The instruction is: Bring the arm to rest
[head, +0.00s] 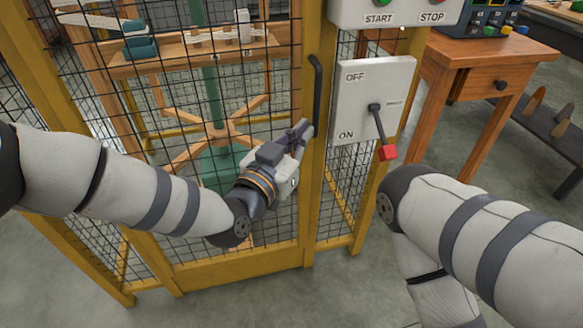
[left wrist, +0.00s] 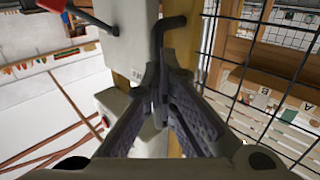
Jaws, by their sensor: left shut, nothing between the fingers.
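My left arm (head: 135,195) reaches in from the left across the front of the yellow-framed mesh cage. My left gripper (head: 304,130) is shut and empty. Its fingertips are close to the lower part of the black door handle (head: 317,95); I cannot tell whether they touch it. In the left wrist view the closed fingers (left wrist: 163,70) point toward the handle (left wrist: 170,24). My right arm (head: 490,240) shows at the lower right, its gripper out of view.
A grey ON/OFF switch box (head: 360,85) with a red-tipped lever (head: 387,152) is right of the handle. A START/STOP box (head: 400,12) is above it. Inside the cage (head: 245,275) stands a wooden cross-armed winder (head: 220,135). A wooden table (head: 480,50) stands at right.

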